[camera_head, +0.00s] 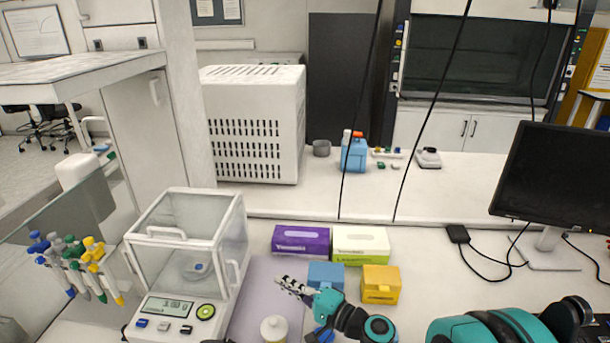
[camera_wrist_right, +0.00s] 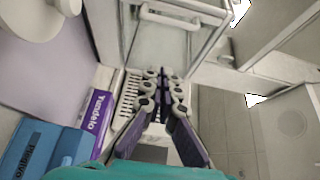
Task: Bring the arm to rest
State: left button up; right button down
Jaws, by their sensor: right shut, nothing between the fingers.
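My right gripper (camera_head: 284,283) is shut and empty. It hangs over the worktop just right of the balance (camera_head: 190,262), with its fingers pointing left in the head view. In the right wrist view its dark fingers (camera_wrist_right: 164,76) lie close together at the tips, with the glass chamber of the balance (camera_wrist_right: 178,42) beyond them. My right arm (camera_head: 345,318), teal and black, reaches in from the lower right. My left gripper does not show.
A purple box (camera_head: 300,240), a green-white box (camera_head: 360,246), a blue box (camera_head: 326,276) and a yellow box (camera_head: 381,284) are close by the gripper. A white jar (camera_head: 274,329) stands near the front. Pipettes (camera_head: 78,262) stand left; a monitor (camera_head: 555,180) stands right.

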jog(key=s+d+f+n+g+h, duration=0.1)
jog(key=s+d+n+h, duration=0.1)
jog(key=s+d+h, duration=0.3)
jog(key=s+d+f+n+h, duration=0.1)
jog(key=s+d+h, duration=0.4)
jog(key=d, duration=0.7)
jog(key=s+d+f+n+g+h, duration=0.1)
jog(key=s+d+n+h, duration=0.2)
jog(key=s+d+h, duration=0.2)
jog(key=shift+s+d+g, duration=0.15)
jog(key=shift+s+d, duration=0.65)
jog(key=shift+d, duration=0.2)
jog(key=shift+s+d+g, duration=0.15)
jog(key=shift+s+d, duration=0.6)
jog(key=shift+d, duration=0.25)
